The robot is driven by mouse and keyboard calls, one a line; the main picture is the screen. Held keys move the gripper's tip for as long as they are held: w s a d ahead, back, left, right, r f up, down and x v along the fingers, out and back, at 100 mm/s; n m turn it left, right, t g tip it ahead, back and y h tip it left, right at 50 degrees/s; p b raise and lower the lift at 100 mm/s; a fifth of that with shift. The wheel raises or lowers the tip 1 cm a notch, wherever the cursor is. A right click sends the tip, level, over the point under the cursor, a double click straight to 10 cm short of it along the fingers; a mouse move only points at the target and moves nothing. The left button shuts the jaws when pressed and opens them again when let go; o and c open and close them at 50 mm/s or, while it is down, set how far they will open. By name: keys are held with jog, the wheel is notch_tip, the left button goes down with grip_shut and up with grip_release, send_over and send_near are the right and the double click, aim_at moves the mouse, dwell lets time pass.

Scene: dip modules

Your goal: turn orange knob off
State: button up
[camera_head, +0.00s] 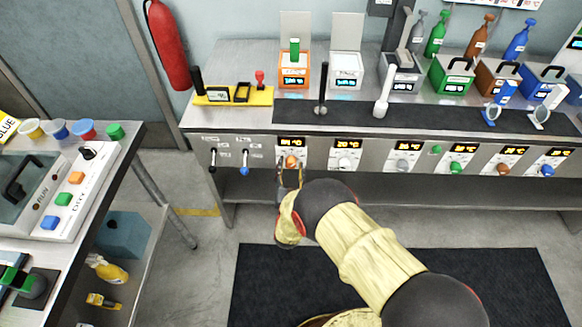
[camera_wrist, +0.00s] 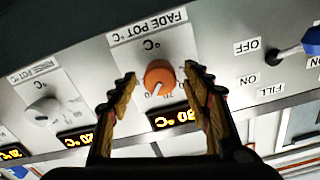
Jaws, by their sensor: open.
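The orange knob (camera_wrist: 159,76) sits on the front panel under an upside-down label reading FADE POT °C in the wrist view. Its white pointer mark points to the lower left there. My gripper (camera_wrist: 160,84) is open, with one jagged fingertip on each side of the knob. A gap shows between each fingertip and the knob, so neither seems to touch it. In the head view the orange knob (camera_head: 291,161) is just above my gripper (camera_head: 290,175), under a lit display (camera_head: 292,142). The fingertips are small and hard to make out there.
A white knob (camera_wrist: 42,111) is beside it on the panel, and a blue-tipped lever (camera_wrist: 309,41) is on the other side. More coloured knobs (camera_head: 456,166) run along the bench front. A side table (camera_head: 60,250) stands at the left; floor lies open between.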

jog(key=shift+w, duration=0.6)
jog(key=c, duration=0.4)
jog(key=c, duration=0.7)
jog(key=shift+c, duration=0.3)
